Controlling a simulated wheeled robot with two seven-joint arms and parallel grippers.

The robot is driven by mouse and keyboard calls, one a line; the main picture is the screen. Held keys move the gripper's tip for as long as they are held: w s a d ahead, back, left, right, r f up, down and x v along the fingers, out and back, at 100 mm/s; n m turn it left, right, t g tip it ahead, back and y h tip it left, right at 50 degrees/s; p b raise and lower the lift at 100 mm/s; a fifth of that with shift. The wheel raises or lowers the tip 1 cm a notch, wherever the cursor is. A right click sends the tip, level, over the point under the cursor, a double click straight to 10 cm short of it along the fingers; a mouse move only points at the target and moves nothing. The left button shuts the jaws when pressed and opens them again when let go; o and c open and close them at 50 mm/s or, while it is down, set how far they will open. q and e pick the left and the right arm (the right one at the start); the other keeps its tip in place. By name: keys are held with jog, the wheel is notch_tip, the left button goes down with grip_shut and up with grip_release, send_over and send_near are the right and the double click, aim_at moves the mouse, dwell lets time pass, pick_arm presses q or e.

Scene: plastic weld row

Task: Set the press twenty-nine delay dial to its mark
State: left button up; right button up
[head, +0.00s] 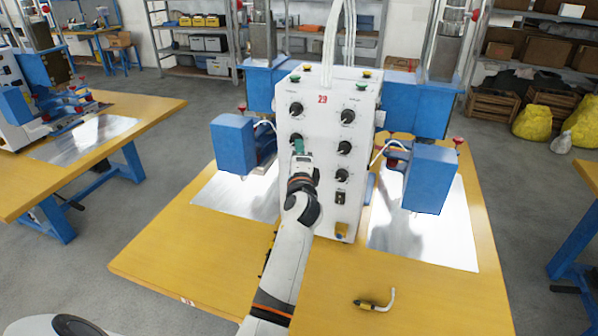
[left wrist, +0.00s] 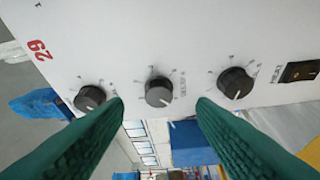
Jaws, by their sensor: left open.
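The press panel (head: 322,95) is a white box face marked 29, with two columns of black dials. In the left wrist view the panel (left wrist: 130,35) is turned sideways and shows three dials in a row. The middle dial (left wrist: 159,91), whose label seems to read delay, has its white pointer line toward the lower right. My left gripper (head: 300,148) is at the left dial column, partly hiding it. In the left wrist view its green fingers (left wrist: 160,102) are open, one to each side of the middle dial; contact cannot be told. My right gripper is out of view.
An upper dial (left wrist: 90,98) and a lower dial (left wrist: 234,82) flank the middle one, with a rocker switch (left wrist: 300,72) beyond. Blue press heads (head: 234,145) (head: 431,178) stand either side.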

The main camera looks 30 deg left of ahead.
pick_arm(q)
jog(key=b+v, duration=0.1)
jog(key=v, duration=0.6)
dwell(0.3)
